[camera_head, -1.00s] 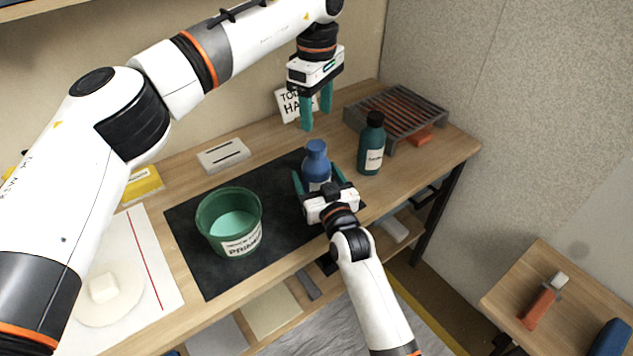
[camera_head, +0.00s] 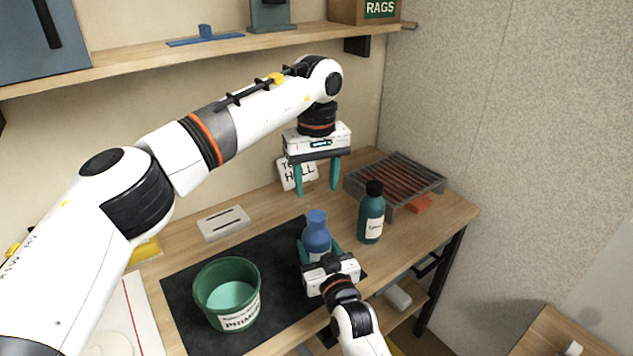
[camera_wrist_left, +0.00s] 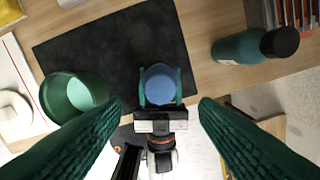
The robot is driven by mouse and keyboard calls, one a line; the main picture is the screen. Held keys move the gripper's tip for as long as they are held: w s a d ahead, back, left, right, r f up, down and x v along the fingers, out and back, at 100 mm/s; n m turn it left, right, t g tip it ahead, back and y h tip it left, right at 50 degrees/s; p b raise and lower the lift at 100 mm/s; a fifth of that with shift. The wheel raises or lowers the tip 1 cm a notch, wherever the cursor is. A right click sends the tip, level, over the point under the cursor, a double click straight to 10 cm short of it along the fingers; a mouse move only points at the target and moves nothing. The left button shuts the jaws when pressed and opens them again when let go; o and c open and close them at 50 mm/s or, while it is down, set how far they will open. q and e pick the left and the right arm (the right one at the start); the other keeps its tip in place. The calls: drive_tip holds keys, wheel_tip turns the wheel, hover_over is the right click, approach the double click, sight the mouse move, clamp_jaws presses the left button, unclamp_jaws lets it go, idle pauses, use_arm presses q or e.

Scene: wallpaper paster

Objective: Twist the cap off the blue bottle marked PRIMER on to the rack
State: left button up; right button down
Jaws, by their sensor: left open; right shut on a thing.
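The blue bottle (camera_head: 316,236) stands upright on the dark mat (camera_head: 196,284), with its blue cap (camera_head: 316,217) on top. My right gripper (camera_head: 320,257) is shut around the bottle's body from the front and hides its lower part and any label. My left gripper (camera_head: 317,190) is open and empty, pointing down, above and behind the bottle. In the left wrist view the cap (camera_wrist_left: 160,88) lies below and between my open left fingers, with a clear gap. The rack (camera_head: 400,180) is a dark slatted grate at the back right of the bench.
A green pot (camera_head: 212,306) labelled PRIMER stands left of the bottle. A dark teal bottle with a black cap (camera_head: 371,212) stands to the right, before the rack. A small sign (camera_head: 291,174) leans behind my left gripper. A shelf (camera_head: 130,68) runs above.

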sight(317, 215)
use_arm(q)
drive_tip(key=shift+m, duration=0.3)
drive_tip(key=shift+f, duration=0.3)
wheel_tip(317, 215, down, 8)
drive_tip(key=shift+r, duration=0.25)
drive_tip(key=shift+c, duration=0.3)
drive_tip(key=c, duration=1)
use_arm(e)
drive_tip(key=shift+f, duration=0.1)
use_arm(q)
drive_tip(key=shift+o, duration=0.2)
